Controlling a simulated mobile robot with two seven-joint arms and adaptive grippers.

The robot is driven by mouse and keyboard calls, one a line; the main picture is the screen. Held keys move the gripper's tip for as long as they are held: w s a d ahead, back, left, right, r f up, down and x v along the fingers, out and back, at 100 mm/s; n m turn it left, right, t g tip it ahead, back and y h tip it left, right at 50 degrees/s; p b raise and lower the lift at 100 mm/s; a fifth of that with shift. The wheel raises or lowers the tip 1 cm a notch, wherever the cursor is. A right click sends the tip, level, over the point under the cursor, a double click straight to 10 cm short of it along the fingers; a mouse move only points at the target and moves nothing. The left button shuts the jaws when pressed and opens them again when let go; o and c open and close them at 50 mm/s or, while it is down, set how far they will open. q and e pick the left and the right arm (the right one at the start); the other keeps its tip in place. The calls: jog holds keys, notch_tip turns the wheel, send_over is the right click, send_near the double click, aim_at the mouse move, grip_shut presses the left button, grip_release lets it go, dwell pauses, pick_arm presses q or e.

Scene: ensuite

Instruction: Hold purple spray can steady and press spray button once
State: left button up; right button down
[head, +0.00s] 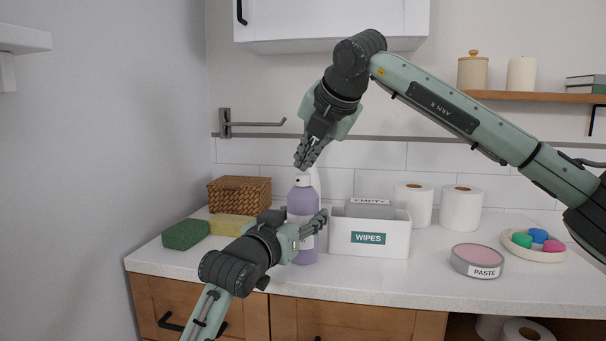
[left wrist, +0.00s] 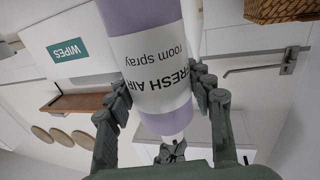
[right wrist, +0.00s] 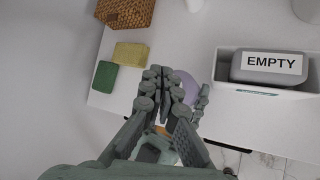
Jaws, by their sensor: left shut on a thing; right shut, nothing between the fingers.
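The purple spray can (head: 301,199) with a white top stands upright on the white counter (head: 400,278). My left gripper (head: 297,222) is shut around its body. The left wrist view shows the can (left wrist: 152,55) and its "FRESH AIR room spray" label between the fingers. My right gripper (head: 304,163) is shut and empty, pointing down just above the can's top. I cannot tell whether its fingertips touch the spray button. In the right wrist view, the closed fingers (right wrist: 160,86) hide most of the can (right wrist: 187,88).
Right of the can is a white WIPES box (head: 341,243) with a grey EMPTY pack (head: 370,208). Left are a wicker basket (head: 239,192), a yellow sponge (head: 232,225) and a green sponge (head: 186,234). Toilet rolls (head: 461,208) and a PASTE tin (head: 478,261) stand farther right.

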aim_at(305, 175)
jog(key=shift+f, duration=0.5)
dwell(0.7)
jog(key=shift+r, duration=0.9)
jog(key=shift+r, duration=0.1)
jog(key=shift+r, duration=2.45)
pick_arm(q)
jog(key=o, duration=1.4)
